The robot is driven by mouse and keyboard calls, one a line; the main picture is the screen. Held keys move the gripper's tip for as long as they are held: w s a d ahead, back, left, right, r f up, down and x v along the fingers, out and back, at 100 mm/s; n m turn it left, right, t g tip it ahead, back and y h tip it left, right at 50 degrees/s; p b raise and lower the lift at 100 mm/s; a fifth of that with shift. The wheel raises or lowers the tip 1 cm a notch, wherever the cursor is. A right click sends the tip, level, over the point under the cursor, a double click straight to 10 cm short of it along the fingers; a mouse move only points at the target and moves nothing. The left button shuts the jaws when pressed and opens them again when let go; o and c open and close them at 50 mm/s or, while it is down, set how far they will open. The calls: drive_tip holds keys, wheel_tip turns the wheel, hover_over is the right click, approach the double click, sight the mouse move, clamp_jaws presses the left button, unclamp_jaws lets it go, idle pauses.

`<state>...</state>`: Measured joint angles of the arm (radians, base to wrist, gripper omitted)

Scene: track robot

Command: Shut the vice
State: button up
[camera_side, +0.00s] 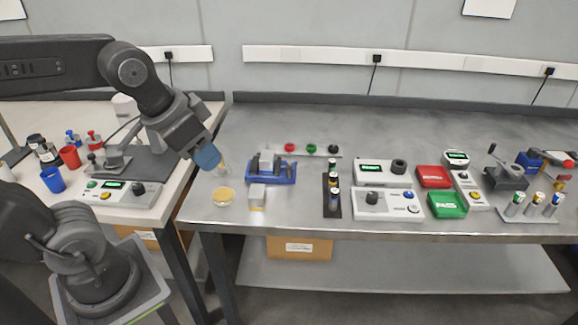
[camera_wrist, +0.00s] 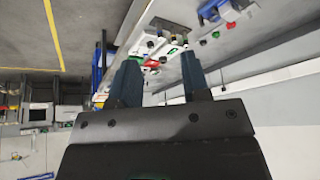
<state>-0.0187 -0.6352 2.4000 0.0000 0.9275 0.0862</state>
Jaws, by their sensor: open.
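A vice with a blue base (camera_side: 283,175) and grey upper parts stands on the grey bench, just right of my gripper in the side view. A light grey block shows at its left part; I cannot tell whether it is between the jaws, or how wide the jaws stand. My gripper (camera_side: 221,168) points down and right, above the bench and left of the vice, apart from it. In the wrist view my gripper (camera_wrist: 161,60) has its two blue fingers spread, with nothing held between them. I cannot make out this vice surely in the wrist view.
A round yellowish dish (camera_side: 223,196) lies below my gripper, and a silver block (camera_side: 257,196) stands in front of the vice. A dark battery rack (camera_side: 332,205) and control boxes (camera_side: 387,204) are to the right. Red, green and black knobs (camera_side: 311,149) are behind.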

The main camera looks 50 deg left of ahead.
drive_tip(key=w+a+r+m+g, duration=0.2)
drive_tip(key=w, duration=0.7)
drive_tip(key=m+g, duration=0.3)
drive_tip(key=m, duration=0.3)
hover_over(289, 166)
wheel_tip(289, 166, down, 11)
wheel_tip(289, 166, down, 14)
drive_tip(key=shift+d+f, duration=0.1)
clamp_jaws()
